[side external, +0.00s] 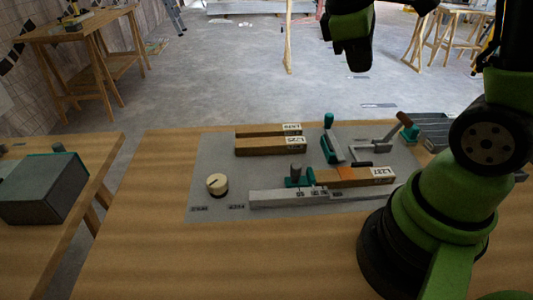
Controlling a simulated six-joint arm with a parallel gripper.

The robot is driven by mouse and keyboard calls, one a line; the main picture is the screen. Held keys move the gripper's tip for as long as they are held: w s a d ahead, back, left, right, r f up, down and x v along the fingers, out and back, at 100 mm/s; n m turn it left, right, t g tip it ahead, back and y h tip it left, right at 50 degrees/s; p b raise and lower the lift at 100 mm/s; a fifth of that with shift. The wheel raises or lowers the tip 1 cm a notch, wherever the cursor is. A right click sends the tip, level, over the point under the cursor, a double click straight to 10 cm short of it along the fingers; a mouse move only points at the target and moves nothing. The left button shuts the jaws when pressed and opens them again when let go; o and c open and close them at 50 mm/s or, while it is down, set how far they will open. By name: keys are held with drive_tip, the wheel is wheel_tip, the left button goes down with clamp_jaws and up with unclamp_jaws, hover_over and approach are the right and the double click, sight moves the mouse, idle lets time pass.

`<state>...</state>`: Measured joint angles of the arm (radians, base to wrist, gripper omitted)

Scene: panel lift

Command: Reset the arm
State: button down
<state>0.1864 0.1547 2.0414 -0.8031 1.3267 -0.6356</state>
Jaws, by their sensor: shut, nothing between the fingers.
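My gripper (359,66) hangs at the top of the side external view, above the far edge of the table and clear of everything on it. It is small and dark here, shut and empty. My green arm (440,200) stands at the right. The grey panel (212,160) lies on the wooden table. It bears a round cream knob (217,184), two labelled wooden blocks (270,145), a grey slotted rail (290,197), and a wooden block marked L2?1 (352,177) by the rail. The label is hard to read.
A grey tray (432,124) is behind my arm. A grey-green box (42,190) sits on a separate table at left. The table's left part (140,230) is bare.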

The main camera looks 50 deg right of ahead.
drive_tip(key=s+a+r+m+t+y, duration=0.3)
drive_tip(key=a+t, duration=0.1)
drive_tip(key=a, duration=0.2)
drive_tip(key=s+a+r+m+t+y, duration=0.3)
drive_tip(key=a+m+t, duration=0.1)
drive_tip(key=a, duration=0.3)
drive_tip(key=shift+t, duration=0.7)
